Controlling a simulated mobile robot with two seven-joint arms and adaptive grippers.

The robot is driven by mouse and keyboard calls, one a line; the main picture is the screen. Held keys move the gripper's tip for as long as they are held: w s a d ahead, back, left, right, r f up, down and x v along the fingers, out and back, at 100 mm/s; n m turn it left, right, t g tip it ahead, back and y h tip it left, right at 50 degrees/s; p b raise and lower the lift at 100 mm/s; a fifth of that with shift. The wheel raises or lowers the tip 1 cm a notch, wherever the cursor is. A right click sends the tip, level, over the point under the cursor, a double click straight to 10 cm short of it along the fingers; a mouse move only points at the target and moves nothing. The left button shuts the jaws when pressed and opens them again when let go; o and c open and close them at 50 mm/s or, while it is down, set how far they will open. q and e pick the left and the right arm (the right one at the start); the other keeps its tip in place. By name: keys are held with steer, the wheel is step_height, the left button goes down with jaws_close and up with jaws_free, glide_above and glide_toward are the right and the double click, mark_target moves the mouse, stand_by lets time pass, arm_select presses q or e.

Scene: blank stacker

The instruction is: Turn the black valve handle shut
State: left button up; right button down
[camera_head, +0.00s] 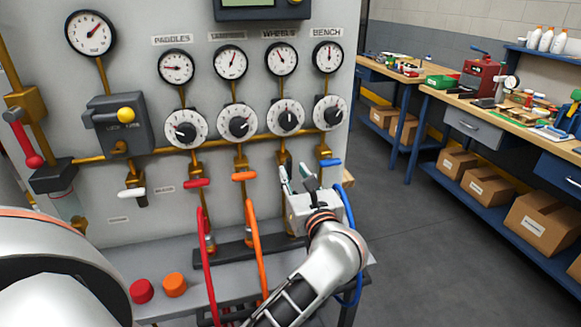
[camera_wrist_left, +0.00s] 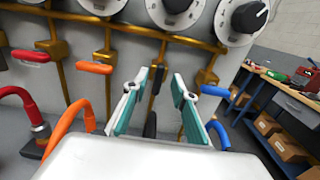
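The black valve handle (camera_wrist_left: 158,80) is on the wheels pipe, between the orange handle (camera_head: 244,176) and the blue handle (camera_head: 330,163). In the left wrist view it looks roughly upright, along its pipe, while the other handles lie crosswise. My left gripper (camera_head: 296,174) is in front of this pipe and hides much of the handle in the head view. In the left wrist view the gripper (camera_wrist_left: 167,84) is open, with the black handle showing between its teal-padded fingers, nearer the left finger. I cannot tell whether they touch. My right gripper is out of view.
The red handle (camera_head: 197,183) and a white handle (camera_head: 132,192) are further left on the panel (camera_head: 222,70). Red (camera_head: 205,250) and orange (camera_head: 256,250) hoses curve up left of my arm. Dials sit above the valves. Open floor (camera_head: 430,235) and a workbench (camera_head: 475,115) lie right.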

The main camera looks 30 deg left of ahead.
mark_target(290, 165)
arm_select(q)
steer(key=shift+x, duration=1.65)
jaws_close()
steer(key=shift+r, duration=0.1)
